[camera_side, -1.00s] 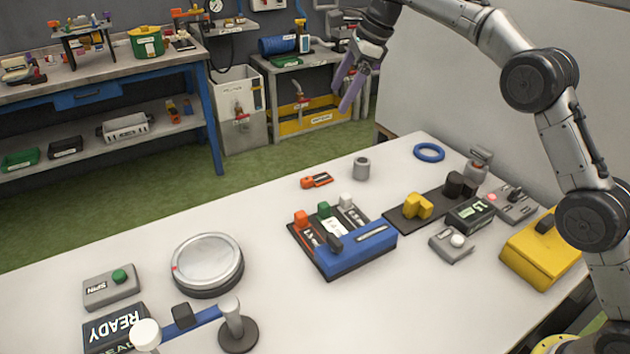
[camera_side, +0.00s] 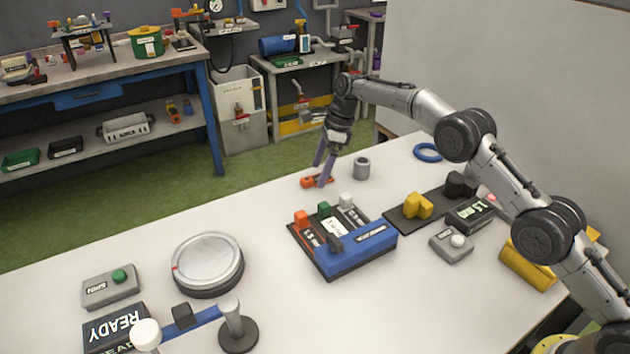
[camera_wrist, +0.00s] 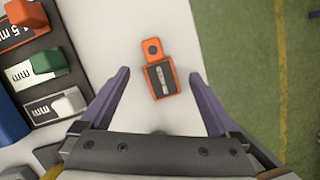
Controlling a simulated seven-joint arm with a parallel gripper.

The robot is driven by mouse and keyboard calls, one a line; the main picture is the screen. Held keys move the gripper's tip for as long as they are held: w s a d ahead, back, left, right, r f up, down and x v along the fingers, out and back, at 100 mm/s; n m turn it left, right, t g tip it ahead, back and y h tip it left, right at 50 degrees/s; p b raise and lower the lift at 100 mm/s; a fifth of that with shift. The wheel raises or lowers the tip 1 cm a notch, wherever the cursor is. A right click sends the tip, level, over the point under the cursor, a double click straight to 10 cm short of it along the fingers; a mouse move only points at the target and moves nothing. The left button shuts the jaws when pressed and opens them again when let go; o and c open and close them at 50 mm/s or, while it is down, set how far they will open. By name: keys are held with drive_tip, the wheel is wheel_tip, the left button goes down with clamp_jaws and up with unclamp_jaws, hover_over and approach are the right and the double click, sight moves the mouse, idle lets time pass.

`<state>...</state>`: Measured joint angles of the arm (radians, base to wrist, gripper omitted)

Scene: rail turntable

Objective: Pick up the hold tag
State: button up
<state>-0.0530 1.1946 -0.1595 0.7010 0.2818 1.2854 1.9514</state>
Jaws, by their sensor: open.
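The hold tag (camera_side: 309,182) is a small orange piece with a dark label plate, lying flat near the far edge of the white table. In the wrist view the hold tag (camera_wrist: 161,82) lies ahead of my gripper, in line with the gap between the fingers. My gripper (camera_side: 322,178) points down at the tag, with its purple fingers apart. In the side view one finger partly covers the tag's right end. The open fingers (camera_wrist: 164,98) also show in the wrist view, with nothing between them gripped.
A blue block (camera_side: 340,255) with orange, green and white sliders stands in front of the tag. A small grey cylinder (camera_side: 361,168) stands just to its right. The table left of the tag is clear.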

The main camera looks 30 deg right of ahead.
drive_tip(key=shift+w+a+f, duration=0.1)
drive_tip(key=shift+a+f, duration=0.1)
drive_tip(key=shift+f, duration=0.45)
drive_tip(key=c, duration=1.5)
